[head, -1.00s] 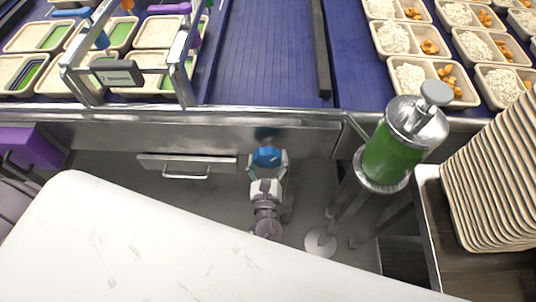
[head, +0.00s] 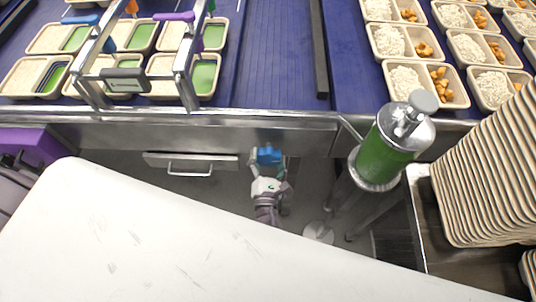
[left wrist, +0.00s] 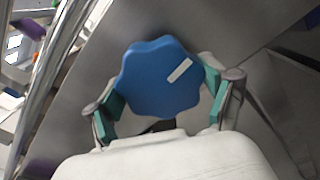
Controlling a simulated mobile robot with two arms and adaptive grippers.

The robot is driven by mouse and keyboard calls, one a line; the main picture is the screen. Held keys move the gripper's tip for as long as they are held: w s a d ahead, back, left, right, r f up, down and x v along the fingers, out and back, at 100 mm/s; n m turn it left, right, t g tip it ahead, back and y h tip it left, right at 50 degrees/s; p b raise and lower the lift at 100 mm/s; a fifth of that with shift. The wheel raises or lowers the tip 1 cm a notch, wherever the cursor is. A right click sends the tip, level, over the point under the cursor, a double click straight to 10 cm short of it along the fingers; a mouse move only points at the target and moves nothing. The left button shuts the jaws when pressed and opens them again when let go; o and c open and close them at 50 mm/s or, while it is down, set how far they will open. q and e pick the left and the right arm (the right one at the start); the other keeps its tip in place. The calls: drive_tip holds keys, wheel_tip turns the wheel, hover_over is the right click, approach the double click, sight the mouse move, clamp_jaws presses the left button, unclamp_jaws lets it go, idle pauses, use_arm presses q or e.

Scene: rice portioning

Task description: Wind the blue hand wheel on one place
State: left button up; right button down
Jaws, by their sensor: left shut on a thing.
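The blue hand wheel (head: 268,155) sits at the front of the metal conveyor edge, below the belt. It has a scalloped rim, and in the left wrist view (left wrist: 150,85) a white mark on its face slants up to the right. My left gripper (head: 267,160) is shut on the wheel, with teal finger pads at its left and right sides. The fingers also show in the left wrist view (left wrist: 163,98). The wheel's shaft is mostly hidden. My right gripper is not in view.
A metal frame (head: 124,80) with coloured levers stands over trays (head: 212,93) on the blue belt (head: 270,60). A green dispenser (head: 383,158) stands right of the wheel, beside stacked trays (head: 480,170). A drawer (head: 190,162) is left of the wheel. A white surface (head: 180,235) fills the foreground.

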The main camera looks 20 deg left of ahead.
use_arm(q)
drive_tip(key=shift+s+f+m, duration=0.1)
drive_tip(key=shift+m, duration=0.4)
drive_tip(key=o, duration=1)
drive_tip(key=v, duration=1.2)
